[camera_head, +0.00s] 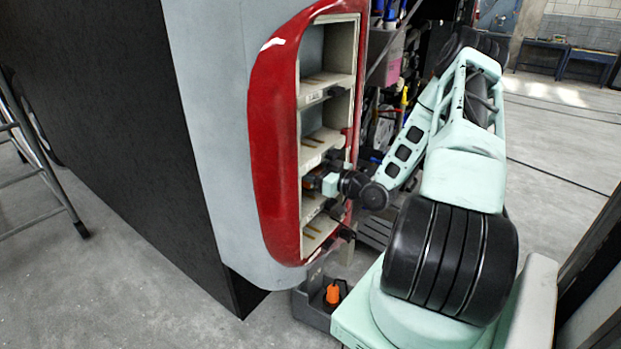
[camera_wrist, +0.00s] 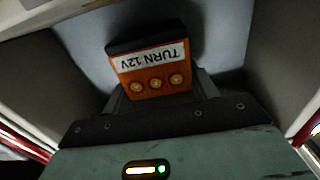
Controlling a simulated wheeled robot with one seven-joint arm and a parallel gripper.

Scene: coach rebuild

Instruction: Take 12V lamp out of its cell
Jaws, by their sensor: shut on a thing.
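The 12V lamp (camera_wrist: 152,82) is an orange block with a dark edge, a white "TURN 12V" label that reads upside down, and several round contacts. In the wrist view it sits between the fingers of my gripper (camera_wrist: 160,92), which is shut on it. Pale cell walls stand to either side, with a grey surface behind. In the head view my gripper (camera_head: 318,184) reaches from the right into a lower cell of the red housing (camera_head: 272,130). The lamp is mostly hidden there. I cannot tell whether it touches the cell's back.
Cream shelves (camera_head: 323,140) divide the housing into stacked cells, with a narrow ledge above and below my gripper. A grey bin (camera_head: 312,310) with an orange item (camera_head: 333,294) stands on the floor below. A cluttered rack (camera_head: 385,110) stands behind.

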